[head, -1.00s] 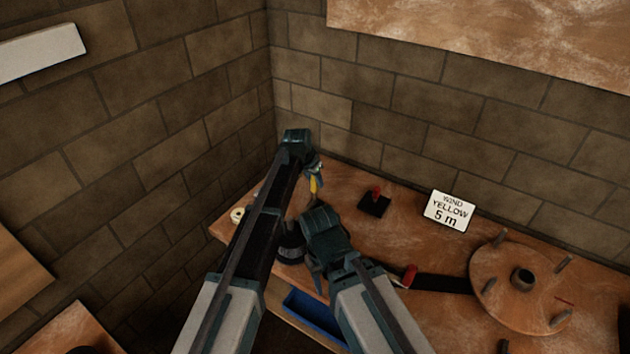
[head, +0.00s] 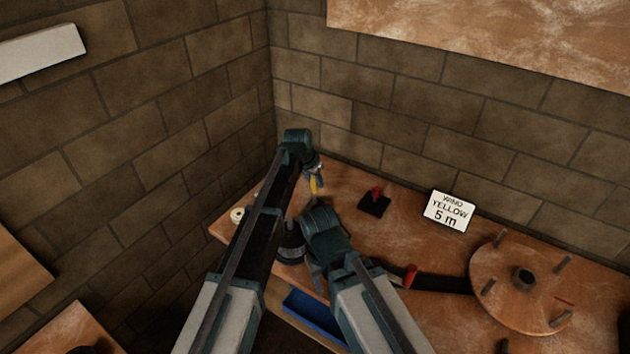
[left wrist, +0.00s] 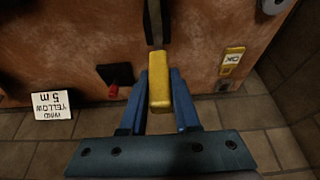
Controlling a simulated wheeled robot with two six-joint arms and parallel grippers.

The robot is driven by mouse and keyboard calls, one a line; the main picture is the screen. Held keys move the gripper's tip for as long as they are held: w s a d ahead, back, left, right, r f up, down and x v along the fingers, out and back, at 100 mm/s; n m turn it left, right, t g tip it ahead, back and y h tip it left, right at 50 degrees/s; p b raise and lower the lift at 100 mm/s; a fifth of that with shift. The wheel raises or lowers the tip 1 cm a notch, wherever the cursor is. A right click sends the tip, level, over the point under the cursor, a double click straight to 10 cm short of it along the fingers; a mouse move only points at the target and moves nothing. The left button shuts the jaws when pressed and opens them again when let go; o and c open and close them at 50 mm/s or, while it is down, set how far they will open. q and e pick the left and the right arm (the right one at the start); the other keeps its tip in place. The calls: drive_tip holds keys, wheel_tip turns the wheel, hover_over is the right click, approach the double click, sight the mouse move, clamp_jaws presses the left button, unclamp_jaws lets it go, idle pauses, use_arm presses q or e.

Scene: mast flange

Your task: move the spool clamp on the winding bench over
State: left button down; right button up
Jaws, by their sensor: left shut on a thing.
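In the left wrist view a yellow grip (left wrist: 160,92) on a dark bar (left wrist: 157,22) lies between the blue fingers of my left gripper (left wrist: 160,105). The gripper is shut on this grip. In the head view my left gripper (head: 314,180) is at the far left part of the winding bench (head: 420,245), with the yellow grip (head: 314,186) showing below it. Which part is the spool clamp is not marked; the yellow grip looks like its handle. My right arm is bent over the bench's left part; its jaws cannot be made out.
A red lever on a black base (head: 375,203) stands right of my left gripper. A sign (head: 448,210) reads "WIND YELLOW 5 m". A pegged wooden disc (head: 520,282) and a red-ended dark bar (head: 440,284) are at right. Brick walls close the corner.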

use_arm(q)
drive_tip(key=shift+w, duration=0.2)
drive_tip(key=w+d+g+y, duration=0.1)
drive_tip(key=w+d+f+g+y, duration=0.1)
drive_tip(key=g, duration=0.1)
drive_tip(key=w+g+y, duration=0.1)
drive_tip(key=shift+w+d+f+g+y, duration=0.15)
drive_tip(key=shift+w+d+g+y, duration=0.15)
drive_tip(key=shift+d+g, duration=0.1)
drive_tip(key=c, duration=0.6)
unclamp_jaws()
drive_tip(key=shift+c, duration=0.2)
drive_tip(key=shift+s, duration=0.1)
